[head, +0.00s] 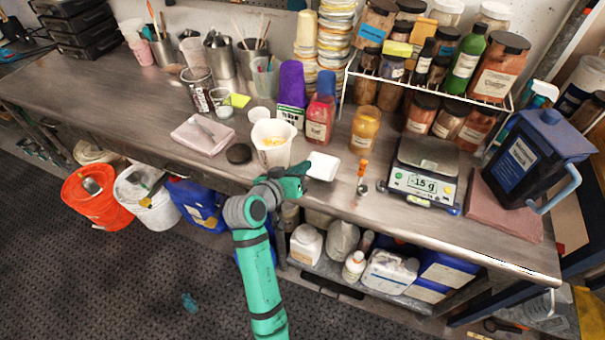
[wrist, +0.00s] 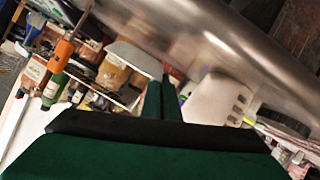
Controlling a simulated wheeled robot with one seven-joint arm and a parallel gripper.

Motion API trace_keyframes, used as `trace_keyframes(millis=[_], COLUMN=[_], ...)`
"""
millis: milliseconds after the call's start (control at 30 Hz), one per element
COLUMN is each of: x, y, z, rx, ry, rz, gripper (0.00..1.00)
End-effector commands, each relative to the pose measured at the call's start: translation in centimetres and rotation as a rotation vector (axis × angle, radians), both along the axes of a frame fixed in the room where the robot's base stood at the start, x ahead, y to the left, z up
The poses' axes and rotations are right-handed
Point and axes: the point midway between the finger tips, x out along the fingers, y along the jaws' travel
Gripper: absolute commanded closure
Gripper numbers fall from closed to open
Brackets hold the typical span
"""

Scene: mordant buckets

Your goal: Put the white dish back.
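The white dish (head: 322,166) is a small, shallow square dish at the front of the steel bench in the head view. My green gripper (head: 303,171) is at its left edge. In the wrist view the fingers (wrist: 158,90) are close together, with the pale dish (wrist: 135,58) at their tips, so the gripper appears shut on its rim. I cannot tell whether the dish touches the bench. The digital scale (head: 425,170) stands to the right with a bare plate and reads -15 g.
A white beaker (head: 272,150) stands just left of the dish. An orange-handled scoop (head: 363,175) stands between dish and scale. Jars and a wire rack (head: 440,88) fill the back. A blue jug (head: 540,155) is at the right. Buckets stand below the bench's front edge.

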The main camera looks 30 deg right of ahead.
Motion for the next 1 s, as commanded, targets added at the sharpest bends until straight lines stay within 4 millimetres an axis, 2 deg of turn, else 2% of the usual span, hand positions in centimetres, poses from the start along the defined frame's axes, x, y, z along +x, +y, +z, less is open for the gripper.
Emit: trace_keyframes(millis=[300, 667, 733, 767, 1000], x=[0.3, 0.3, 0.3, 0.3, 0.3], y=[-0.1, -0.1, -0.1, -0.1, -0.1], z=[-3.4, -3.7, -3.7, -3.7, -3.6], rx=[0.0, 0.0, 0.0, 0.0, 0.001], ry=[0.002, 0.001, 0.001, 0.0, 0.0], rz=[0.0, 0.0, 0.0, 0.0, 0.0], gripper=[1.0, 1.0, 0.82, 0.8, 0.8])
